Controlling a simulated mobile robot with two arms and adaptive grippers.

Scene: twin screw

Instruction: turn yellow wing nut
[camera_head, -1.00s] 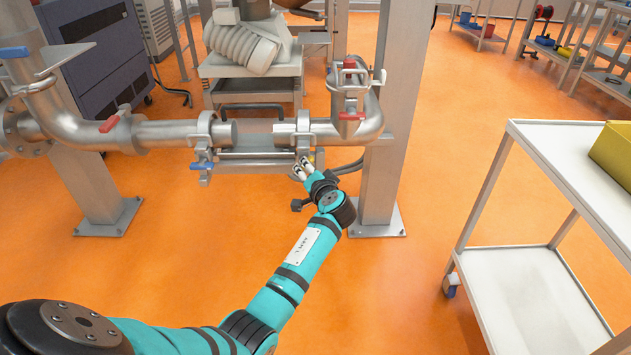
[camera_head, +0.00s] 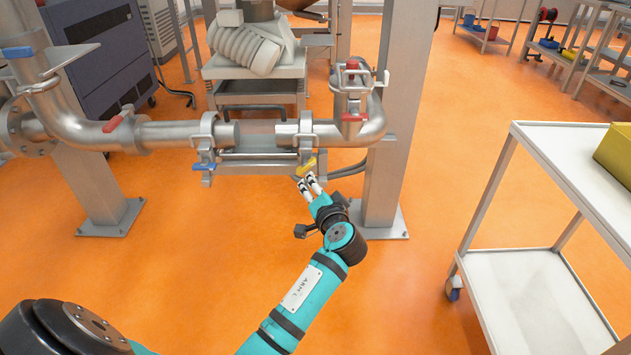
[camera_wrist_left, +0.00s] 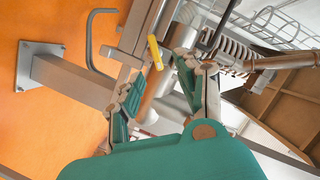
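The yellow wing nut (camera_head: 307,166) hangs under the clamp at the right-hand pipe end in the head view. It also shows as a slim, tilted yellow bar in the left wrist view (camera_wrist_left: 155,52). My left gripper (camera_head: 307,182) is just below and in front of it. In the left wrist view my gripper's fingers (camera_wrist_left: 157,72) are spread apart with nothing between their pads. The wing nut appears just beyond the fingertips, in line with the gap, and seems untouched. My right gripper is not in view.
A blue wing nut (camera_head: 204,166) hangs at the left clamp. A steel post (camera_head: 385,180) stands close right of my gripper. A white cart (camera_head: 575,150) stands farther right.

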